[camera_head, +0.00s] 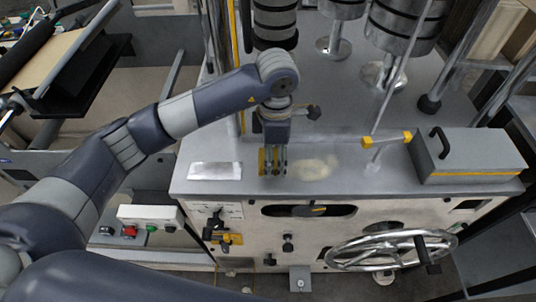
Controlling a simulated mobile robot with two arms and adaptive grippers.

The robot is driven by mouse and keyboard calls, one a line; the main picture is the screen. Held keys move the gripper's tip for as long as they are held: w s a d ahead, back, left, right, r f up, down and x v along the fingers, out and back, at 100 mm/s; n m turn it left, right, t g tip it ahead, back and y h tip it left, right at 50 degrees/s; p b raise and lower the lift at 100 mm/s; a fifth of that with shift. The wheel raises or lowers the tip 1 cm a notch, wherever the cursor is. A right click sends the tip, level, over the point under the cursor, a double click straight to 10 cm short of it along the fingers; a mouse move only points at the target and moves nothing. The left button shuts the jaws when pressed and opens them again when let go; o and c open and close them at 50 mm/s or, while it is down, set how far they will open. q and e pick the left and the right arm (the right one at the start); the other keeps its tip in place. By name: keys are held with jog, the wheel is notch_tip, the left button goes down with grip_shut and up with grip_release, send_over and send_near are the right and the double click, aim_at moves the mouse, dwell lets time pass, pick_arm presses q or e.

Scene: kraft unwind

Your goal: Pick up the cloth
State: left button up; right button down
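A pale, yellowish, crumpled-looking patch (314,168), which looks like the cloth, lies flat on the grey machine top (360,185) near its front edge. Its outline is blurred. My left gripper (272,170) points down just left of this patch, close to the machine top. Its fingers show side on, so I cannot tell if they are open or shut, or whether they touch the top. I see nothing held between them. My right gripper is not in view.
A grey box with a black handle (468,152) sits at the right of the top, beside a yellow-ended bar (386,140). A shiny flat plate (215,170) lies left of my gripper. Metal rollers (405,30) stand behind. A handwheel (390,250) projects below the front edge.

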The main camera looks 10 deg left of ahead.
pick_arm(q)
jog(key=s+d+r+b, duration=0.1)
jog(key=s+d+b, duration=0.3)
jog(key=s+d, duration=0.5)
jog(key=shift+s+r, duration=0.2)
jog(key=shift+s, duration=0.1)
jog(key=shift+a, duration=0.1)
